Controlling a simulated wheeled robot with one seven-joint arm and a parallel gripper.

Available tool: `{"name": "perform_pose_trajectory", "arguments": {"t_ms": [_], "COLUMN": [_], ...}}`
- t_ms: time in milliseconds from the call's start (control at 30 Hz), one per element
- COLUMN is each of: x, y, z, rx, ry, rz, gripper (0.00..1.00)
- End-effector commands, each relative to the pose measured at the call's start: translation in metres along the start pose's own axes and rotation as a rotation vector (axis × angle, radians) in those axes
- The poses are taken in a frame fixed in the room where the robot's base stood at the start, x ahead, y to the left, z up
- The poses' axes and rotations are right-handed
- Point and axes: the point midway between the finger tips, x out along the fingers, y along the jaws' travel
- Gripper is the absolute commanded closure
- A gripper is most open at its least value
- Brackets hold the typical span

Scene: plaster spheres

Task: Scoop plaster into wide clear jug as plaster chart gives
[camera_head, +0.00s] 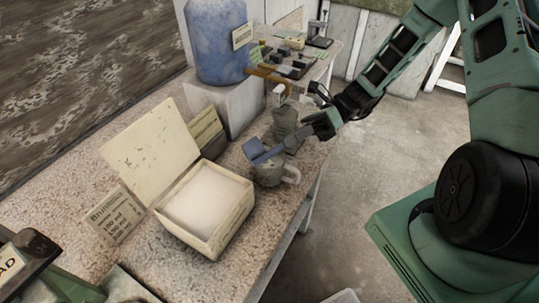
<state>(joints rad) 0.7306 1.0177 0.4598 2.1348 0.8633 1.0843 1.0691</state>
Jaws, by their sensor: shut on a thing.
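My gripper (324,121) is shut on the handle of a blue scoop (257,149). The scoop head is over or just behind the rim of a greyish jug (268,175) with a pale handle. I cannot tell whether it touches the jug or carries plaster. A second greyish jug (286,124) stands behind, partly hidden by the scoop and gripper. I cannot tell which is the wide clear one. An open cream box (232,222) of white plaster (204,196) is left of the front jug. A card (114,214) with partly readable writing, perhaps the chart, leans left of the box.
A blue water container (215,45) with a label stands on a pale block (229,103) at the back. Small dark items (292,64) lie at the table's far end. The table's right edge is close to the jugs.

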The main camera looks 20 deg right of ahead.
Motion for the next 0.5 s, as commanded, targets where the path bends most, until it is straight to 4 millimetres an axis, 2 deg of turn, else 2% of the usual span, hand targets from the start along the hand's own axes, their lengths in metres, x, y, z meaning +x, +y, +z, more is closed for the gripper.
{"name": "perform_pose_trajectory", "arguments": {"t_ms": [100, 500], "x": [0.002, 0.010], "y": [0.009, 0.023], "z": [0.009, 0.022], "rx": [-0.001, -0.001], "ry": [0.038, 0.198], "rz": [-0.033, -0.192], "gripper": [1.00, 1.00]}}
